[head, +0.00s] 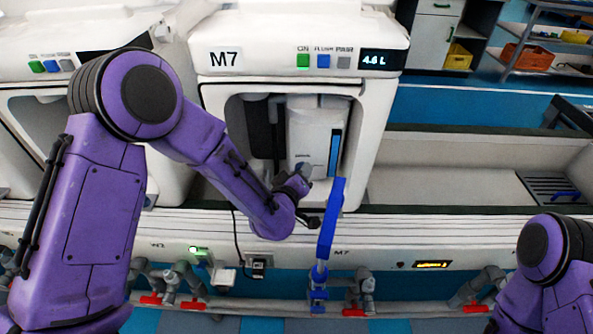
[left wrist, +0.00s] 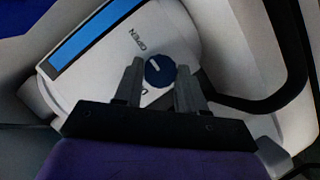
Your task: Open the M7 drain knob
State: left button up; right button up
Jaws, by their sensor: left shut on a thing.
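The M7 drain knob (left wrist: 159,71) is a round dark blue dial with a light mark, on the white unit (head: 312,130) inside the M7 bay. The word OPEN is printed on the unit beside it in the left wrist view. My left gripper (left wrist: 160,78) is shut on the knob, with one dark finger on each side. In the head view the left gripper (head: 303,174) reaches into the lower part of the bay and hides most of the knob. My right arm shows at the lower right, but its gripper is out of view.
A tall blue lever-shaped part (head: 331,222) stands just right of my left wrist. A black hose (left wrist: 272,95) curves beside the knob. The M7 housing (head: 222,87) surrounds the bay. Pipes with red handles (head: 354,312) run below the bench.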

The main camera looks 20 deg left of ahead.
pick_arm(q)
jog(key=shift+s+d+f, duration=0.1)
jog(key=shift+d, duration=0.05)
jog(key=o, duration=1.1)
jog(key=v, duration=1)
jog(key=shift+s+p, duration=0.25)
jog(key=shift+p, duration=0.1)
